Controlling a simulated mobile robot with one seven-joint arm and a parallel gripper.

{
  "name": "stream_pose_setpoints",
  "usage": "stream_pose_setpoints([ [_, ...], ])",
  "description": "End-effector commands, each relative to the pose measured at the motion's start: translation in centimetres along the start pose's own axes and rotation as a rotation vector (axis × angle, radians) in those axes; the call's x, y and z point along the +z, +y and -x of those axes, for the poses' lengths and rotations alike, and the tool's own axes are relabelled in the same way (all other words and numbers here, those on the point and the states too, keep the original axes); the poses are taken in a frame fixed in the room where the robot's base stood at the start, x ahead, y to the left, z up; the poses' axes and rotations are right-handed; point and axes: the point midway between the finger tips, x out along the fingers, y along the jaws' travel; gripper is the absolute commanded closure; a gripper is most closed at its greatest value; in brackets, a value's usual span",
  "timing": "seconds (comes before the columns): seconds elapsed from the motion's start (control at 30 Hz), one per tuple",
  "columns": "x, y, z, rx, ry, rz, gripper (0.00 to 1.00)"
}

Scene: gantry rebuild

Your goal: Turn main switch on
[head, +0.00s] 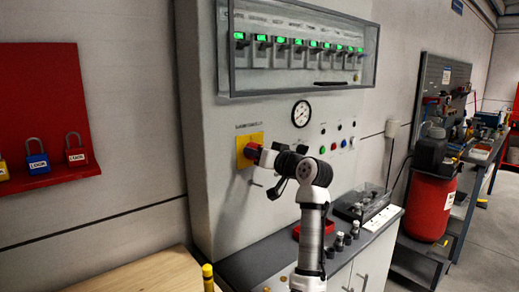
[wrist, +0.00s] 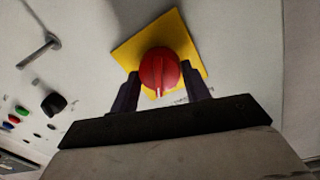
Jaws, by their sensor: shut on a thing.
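The main switch is a red rotary knob (wrist: 160,71) on a square yellow plate (wrist: 126,52). The yellow plate also shows in the head view (head: 243,142), on the grey cabinet front, with my gripper (head: 258,154) up against the knob. In the wrist view my gripper (wrist: 160,92) has one dark finger on each side of the red knob and is shut on it. A white mark on the knob points toward my gripper in that view. In the head view my arm and gripper hide part of the knob.
A glazed breaker panel (head: 300,45) with green indicators is above. A round gauge (head: 301,113) and small buttons sit to the right. A metal handle (wrist: 38,50) sticks out near the switch. Padlocks hang on a red board (head: 40,95) at left; a counter (head: 255,262) lies below.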

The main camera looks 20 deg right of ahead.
Motion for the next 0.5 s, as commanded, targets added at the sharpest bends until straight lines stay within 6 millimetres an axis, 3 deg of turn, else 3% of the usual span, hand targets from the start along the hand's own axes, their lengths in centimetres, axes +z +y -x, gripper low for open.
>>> stream_pose_setpoints([
  [0.5, -0.32, -0.07, -0.04, -0.008, -0.040, -0.493, 0.76],
])
